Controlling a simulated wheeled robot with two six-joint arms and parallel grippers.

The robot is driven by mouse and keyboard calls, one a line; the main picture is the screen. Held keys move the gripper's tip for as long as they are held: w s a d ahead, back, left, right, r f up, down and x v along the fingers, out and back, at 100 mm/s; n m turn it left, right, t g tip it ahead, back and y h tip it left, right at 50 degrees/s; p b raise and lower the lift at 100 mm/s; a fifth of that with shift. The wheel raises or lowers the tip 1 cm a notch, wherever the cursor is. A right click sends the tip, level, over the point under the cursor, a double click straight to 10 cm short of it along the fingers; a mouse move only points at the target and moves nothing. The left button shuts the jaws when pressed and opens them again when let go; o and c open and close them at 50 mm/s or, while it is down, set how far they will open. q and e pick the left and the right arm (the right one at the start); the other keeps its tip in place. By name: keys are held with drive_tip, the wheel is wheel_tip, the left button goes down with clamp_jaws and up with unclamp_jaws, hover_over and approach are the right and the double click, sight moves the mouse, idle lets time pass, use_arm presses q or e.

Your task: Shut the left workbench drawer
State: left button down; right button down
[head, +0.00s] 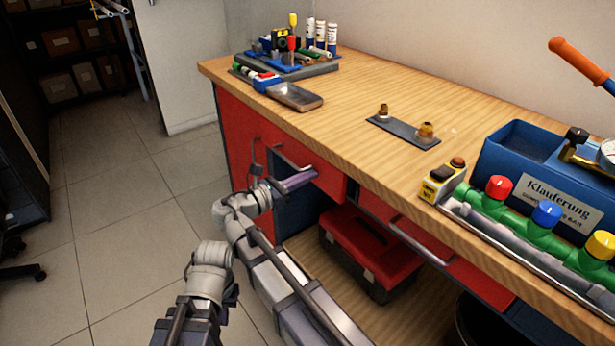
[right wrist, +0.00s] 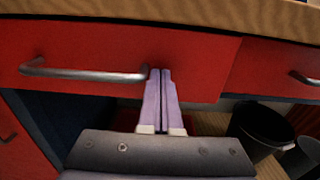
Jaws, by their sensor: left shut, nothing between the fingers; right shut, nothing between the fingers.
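The left workbench drawer (head: 325,178) has a red front under the wooden top. In the right wrist view its front (right wrist: 200,65) fills the upper left, with a silver bar handle (right wrist: 85,74). It stands at most a little proud of its neighbour; the exact gap is hard to tell. My right gripper (head: 301,180) is shut and empty. Its lilac fingertips (right wrist: 160,73) are at the drawer front, just right of the handle; contact is unclear. My left gripper (head: 231,292) is shut and low at the left, away from the drawer, its fingers largely hidden.
A second red drawer (right wrist: 285,66) is to the right. The worktop (head: 350,95) carries tools, a small plate with fittings and a blue box (head: 520,150).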

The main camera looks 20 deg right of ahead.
sight(320, 170)
drive_tip(key=shift+d, duration=0.1)
drive_tip(key=x, duration=0.4)
drive_tip(key=shift+w+d, duration=0.1)
drive_tip(key=shift+d, duration=0.1)
use_arm(q)
drive_tip(key=shift+a, duration=0.15)
use_arm(e)
drive_tip(key=shift+r, duration=0.1)
use_arm(q)
drive_tip(key=shift+a, duration=0.1)
use_arm(e)
drive_tip(key=shift+a, duration=0.1)
